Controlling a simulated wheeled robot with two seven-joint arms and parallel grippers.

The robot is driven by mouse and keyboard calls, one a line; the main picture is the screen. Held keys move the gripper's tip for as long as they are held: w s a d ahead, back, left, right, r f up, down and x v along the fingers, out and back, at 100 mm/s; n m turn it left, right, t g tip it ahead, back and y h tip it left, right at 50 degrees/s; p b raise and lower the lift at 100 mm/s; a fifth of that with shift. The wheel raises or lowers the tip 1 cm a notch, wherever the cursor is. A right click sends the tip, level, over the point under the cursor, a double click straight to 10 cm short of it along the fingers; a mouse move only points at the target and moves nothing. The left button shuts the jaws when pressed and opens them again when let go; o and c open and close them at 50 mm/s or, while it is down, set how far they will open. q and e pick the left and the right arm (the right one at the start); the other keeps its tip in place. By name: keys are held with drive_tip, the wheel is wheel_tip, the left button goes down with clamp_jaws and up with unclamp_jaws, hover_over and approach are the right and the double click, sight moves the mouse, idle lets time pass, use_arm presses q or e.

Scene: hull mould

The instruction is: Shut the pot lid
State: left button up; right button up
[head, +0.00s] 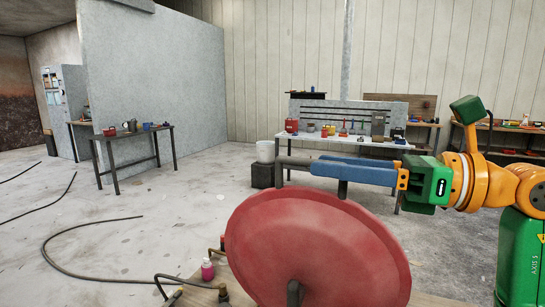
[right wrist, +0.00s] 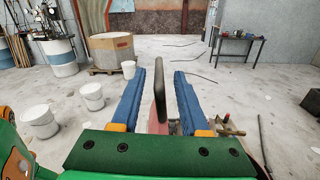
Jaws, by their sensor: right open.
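The red round pot lid (head: 315,245) stands raised and tilted at the bottom middle of the head view. Its dark grey bar handle (head: 293,161) shows beyond the upper rim. My right gripper (head: 314,168), with blue fingers, reaches in from the right at the handle. In the right wrist view, the handle (right wrist: 160,95) stands between the open fingers (right wrist: 160,75), with a gap on each side. A reddish strip of the lid shows below it. I cannot make out the pot body. My left gripper is not in view.
A pink bottle (head: 207,270) and small fittings stand left of the lid on a wooden top (head: 430,300). A dark hose (head: 75,265) lies on the floor. A workbench (head: 345,143) with tools stands behind. White buckets (right wrist: 92,97) show in the right wrist view.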

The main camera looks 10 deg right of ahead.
sight(283, 160)
drive_tip(key=p+x, duration=0.2)
drive_tip(key=x, duration=0.3)
drive_tip(key=shift+w+a+r, duration=0.1)
drive_tip(key=shift+a+r, duration=0.05)
drive_tip(key=shift+r, duration=0.05)
drive_tip(key=shift+w+a+f, duration=0.15)
drive_tip(key=shift+w+a, duration=0.05)
drive_tip(key=shift+a, duration=0.1)
drive_tip(key=shift+s+d, duration=0.1)
drive_tip(key=shift+d, duration=0.1)
clamp_jaws()
idle(0.6)
